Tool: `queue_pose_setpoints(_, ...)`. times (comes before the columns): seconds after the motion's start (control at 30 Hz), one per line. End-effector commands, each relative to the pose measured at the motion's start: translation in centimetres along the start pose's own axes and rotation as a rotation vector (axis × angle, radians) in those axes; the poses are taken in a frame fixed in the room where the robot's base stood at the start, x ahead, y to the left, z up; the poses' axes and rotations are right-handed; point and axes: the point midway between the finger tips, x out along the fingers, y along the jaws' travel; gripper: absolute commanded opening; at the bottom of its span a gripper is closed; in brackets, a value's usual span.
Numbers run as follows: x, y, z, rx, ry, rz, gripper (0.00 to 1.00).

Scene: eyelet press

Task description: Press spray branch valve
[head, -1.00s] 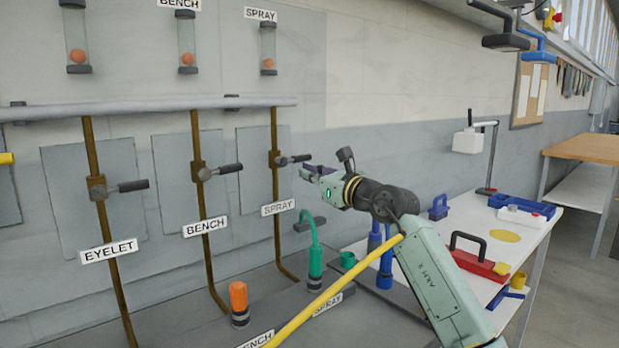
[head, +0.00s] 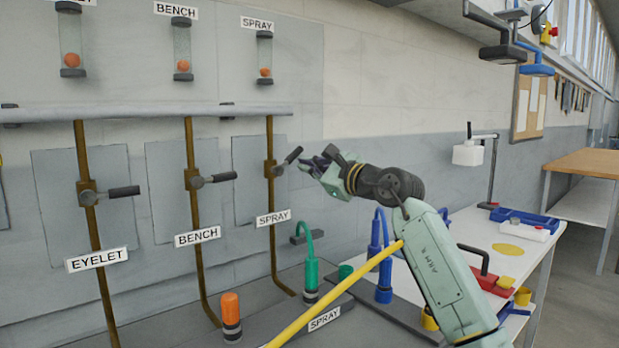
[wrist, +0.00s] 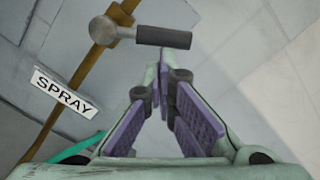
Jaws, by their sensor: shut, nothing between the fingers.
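The spray branch valve (head: 273,169) sits on the rightmost brown pipe, above the white SPRAY label (head: 273,218). Its dark lever (head: 291,157) points up and to the right, steeper than the other two levers. In the wrist view the lever (wrist: 163,37) lies just beyond my fingertips, and the SPRAY label (wrist: 63,93) is at left. My gripper (head: 304,164) is shut and empty, just right of the lever near its outer end. I cannot tell whether it touches the lever. The SPRAY sight tube (head: 264,55) holds an orange ball low inside.
The bench valve (head: 193,180) and eyelet valve (head: 87,193) stand to the left with nearly level levers. A green hose fitting (head: 311,275) and an orange-capped fitting (head: 231,313) stand below. A white table (head: 510,250) with tools is at right.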

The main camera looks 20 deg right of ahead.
Motion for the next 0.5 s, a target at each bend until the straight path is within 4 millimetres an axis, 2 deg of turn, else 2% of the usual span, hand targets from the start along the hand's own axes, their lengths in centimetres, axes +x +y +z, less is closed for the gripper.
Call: queue_pose_setpoints(0.5, 0.2, -1.1, 3.1, -0.49, -0.002, 0.024, 0.0)
